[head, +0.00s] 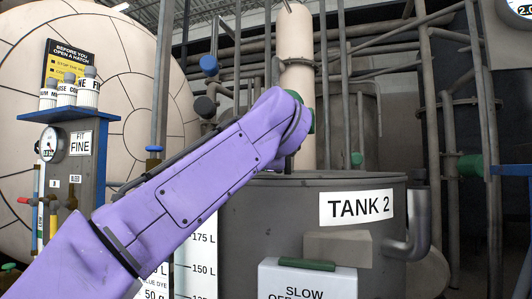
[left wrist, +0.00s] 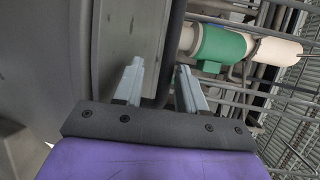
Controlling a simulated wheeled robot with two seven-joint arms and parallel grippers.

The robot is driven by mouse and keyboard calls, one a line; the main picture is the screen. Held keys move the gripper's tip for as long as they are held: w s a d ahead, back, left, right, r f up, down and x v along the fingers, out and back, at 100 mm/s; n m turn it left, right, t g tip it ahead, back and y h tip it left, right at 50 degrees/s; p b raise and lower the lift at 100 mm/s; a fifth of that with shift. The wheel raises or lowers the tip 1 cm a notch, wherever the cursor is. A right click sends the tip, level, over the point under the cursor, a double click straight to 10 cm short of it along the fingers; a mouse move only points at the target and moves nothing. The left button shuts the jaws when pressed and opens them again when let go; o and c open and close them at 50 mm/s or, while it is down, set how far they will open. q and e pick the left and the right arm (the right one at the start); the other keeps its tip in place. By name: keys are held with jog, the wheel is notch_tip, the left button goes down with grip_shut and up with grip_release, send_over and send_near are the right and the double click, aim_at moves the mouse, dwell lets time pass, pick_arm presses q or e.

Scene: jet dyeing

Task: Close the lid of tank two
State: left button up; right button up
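Tank two (head: 290,215) is a dark grey round tank labelled TANK 2, right of centre in the head view. Its flat top rim shows, but my purple left arm crosses in front of it, and I cannot make out the lid there. My left gripper is hidden behind that arm in the head view. In the left wrist view the left gripper (left wrist: 160,82) has its two fingers apart. A dark edge runs between or just beyond them, beside a large grey surface (left wrist: 130,35); I cannot tell whether they touch it. My right gripper is not in view.
A white box (head: 307,281) with a green top piece stands before the tank. A blue post (head: 98,165) with a gauge and white containers is at left. Pipes crowd the back and right. A green cylinder (left wrist: 222,46) lies beyond the fingers.

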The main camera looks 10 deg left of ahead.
pick_arm(q)
jog(key=shift+a+r, duration=0.1)
jog(key=shift+r, duration=0.05)
jog(key=shift+s, duration=0.25)
jog(key=b+v, duration=0.1)
jog(key=v, duration=0.9)
jog(key=shift+b, duration=0.4)
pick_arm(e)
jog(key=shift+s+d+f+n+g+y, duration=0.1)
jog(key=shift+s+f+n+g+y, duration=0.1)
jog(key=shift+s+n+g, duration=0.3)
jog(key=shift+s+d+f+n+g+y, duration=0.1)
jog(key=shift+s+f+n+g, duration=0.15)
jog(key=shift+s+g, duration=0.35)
